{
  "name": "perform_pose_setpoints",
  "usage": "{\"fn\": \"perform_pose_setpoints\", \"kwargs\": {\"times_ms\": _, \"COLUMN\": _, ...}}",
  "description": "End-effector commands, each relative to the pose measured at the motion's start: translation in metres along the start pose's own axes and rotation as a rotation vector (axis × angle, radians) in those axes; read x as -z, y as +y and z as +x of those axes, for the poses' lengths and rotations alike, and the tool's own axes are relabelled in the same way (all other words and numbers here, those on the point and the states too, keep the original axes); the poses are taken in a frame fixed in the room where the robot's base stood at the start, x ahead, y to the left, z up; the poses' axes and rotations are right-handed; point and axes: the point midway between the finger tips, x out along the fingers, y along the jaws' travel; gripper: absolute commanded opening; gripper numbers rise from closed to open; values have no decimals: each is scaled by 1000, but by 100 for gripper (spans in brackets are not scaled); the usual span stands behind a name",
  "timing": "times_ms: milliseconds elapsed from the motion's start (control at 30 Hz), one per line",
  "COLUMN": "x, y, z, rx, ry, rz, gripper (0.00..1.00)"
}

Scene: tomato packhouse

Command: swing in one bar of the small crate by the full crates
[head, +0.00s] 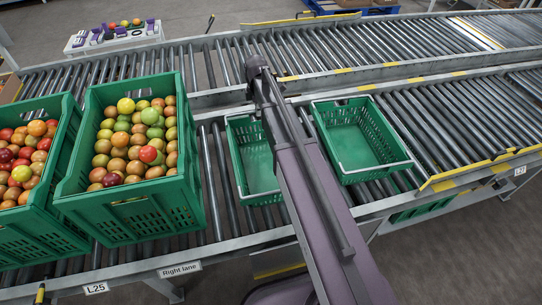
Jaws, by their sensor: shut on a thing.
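The small crate by the full crates (234,156) is green, low and empty. It stands on the roller lane just right of the full crates. A pale line runs along its left and near rim; I cannot tell whether this is a swing bar or where any bar sits. My arm crosses over this crate and hides its right part. Two full crates, a nearer-middle one (135,206) and one at the left edge (40,232), are green, tall and heaped with tomatoes.
A second small empty green crate (392,168) stands to the right of my arm, with a pale rim line. A second roller lane (400,50) runs behind. A yellow-marked rail (480,170) edges the lane at right. A table (112,40) stands at back left.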

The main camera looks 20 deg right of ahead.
Motion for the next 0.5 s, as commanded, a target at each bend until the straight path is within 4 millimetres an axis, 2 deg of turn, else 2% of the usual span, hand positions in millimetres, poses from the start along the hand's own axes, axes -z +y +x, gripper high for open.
{"fn": "perform_pose_setpoints", "kwargs": {"times_ms": 500, "x": 0, "y": -1, "z": -4, "rx": 0, "ry": 0, "rz": 1, "gripper": 2}}
